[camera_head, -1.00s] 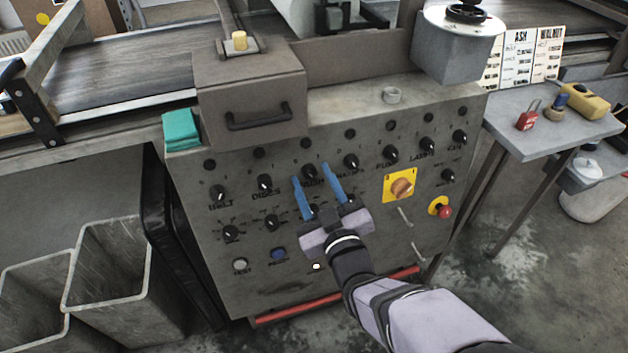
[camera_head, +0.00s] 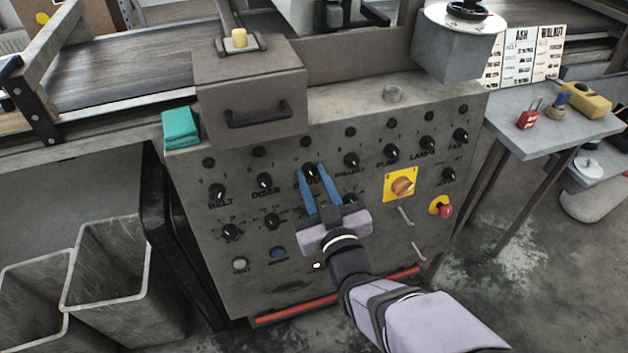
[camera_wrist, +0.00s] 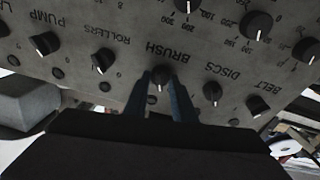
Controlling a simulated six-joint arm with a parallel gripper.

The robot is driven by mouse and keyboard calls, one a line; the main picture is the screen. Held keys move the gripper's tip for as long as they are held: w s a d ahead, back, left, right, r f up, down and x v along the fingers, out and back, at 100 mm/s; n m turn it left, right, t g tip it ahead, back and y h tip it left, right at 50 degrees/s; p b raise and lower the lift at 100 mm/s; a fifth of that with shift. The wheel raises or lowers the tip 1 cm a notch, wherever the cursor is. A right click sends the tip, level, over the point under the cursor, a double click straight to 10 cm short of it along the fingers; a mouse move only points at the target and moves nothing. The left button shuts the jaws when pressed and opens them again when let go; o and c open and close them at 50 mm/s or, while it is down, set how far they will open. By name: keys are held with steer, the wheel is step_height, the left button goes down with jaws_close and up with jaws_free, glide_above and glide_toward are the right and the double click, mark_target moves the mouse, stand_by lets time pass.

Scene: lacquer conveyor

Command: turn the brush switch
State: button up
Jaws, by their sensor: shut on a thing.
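The brush switch (camera_head: 310,168) is a black rotary knob in the upper row of the grey control panel (camera_head: 240,290). In the wrist view my gripper (camera_wrist: 160,84) also has one finger on each side of the knob. The fingers partly hide the knob and its label in the head view, and its exact pointer angle is hard to tell.
The discs knob (camera_head: 264,182) and the rollers knob (camera_head: 351,161) sit close on either side. A yellow-plated orange rotary switch (camera_head: 402,187) and a red button (camera_head: 445,211) are to the right. A drawer-like box with a handle (camera_head: 258,115) juts out above the panel.

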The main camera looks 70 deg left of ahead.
steer(key=m+t+b, duration=0.1)
steer(key=m, duration=0.5)
steer(key=m+t+h+b, duration=0.1)
steer(key=m, duration=0.4)
steer(key=shift+r, duration=0.1)
steer(key=shift+m, duration=0.4)
steer(key=o, duration=1.1)
steer(key=shift+c, duration=0.2)
steer(key=shift+d, duration=0.1)
steer(key=s+d, duration=0.1)
steer(key=d, duration=0.6)
steer(key=shift+s+r, duration=0.15)
steer(key=shift+r, duration=0.2)
